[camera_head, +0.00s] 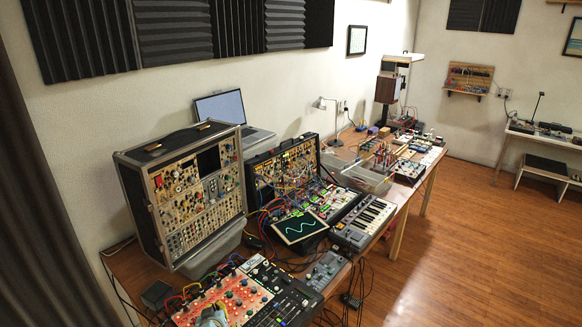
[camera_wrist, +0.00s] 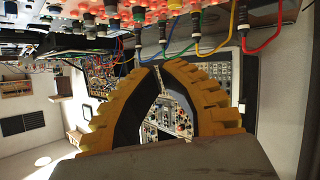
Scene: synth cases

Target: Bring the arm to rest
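My gripper (camera_wrist: 160,67) shows in the wrist view, with ribbed yellow-orange fingers that are black on their inner sides. The fingertips come together at the middle of the picture, and I see nothing held between them. The wrist picture looks upside down, and the red panel with knobs (camera_wrist: 148,12) and its blue, yellow, green and red cables runs along its top edge, beyond the fingertips. In the head view, a small grey shape at the bottom edge partly covers the red panel (camera_head: 199,309); I cannot tell if it is my gripper.
A tall synth case (camera_head: 190,190) stands at the left of the long table, a second case (camera_head: 285,165) behind it. A small screen (camera_head: 300,227), a keyboard (camera_head: 364,222) and a clear bin (camera_head: 362,178) crowd the table. The wooden floor (camera_head: 470,240) at right is clear.

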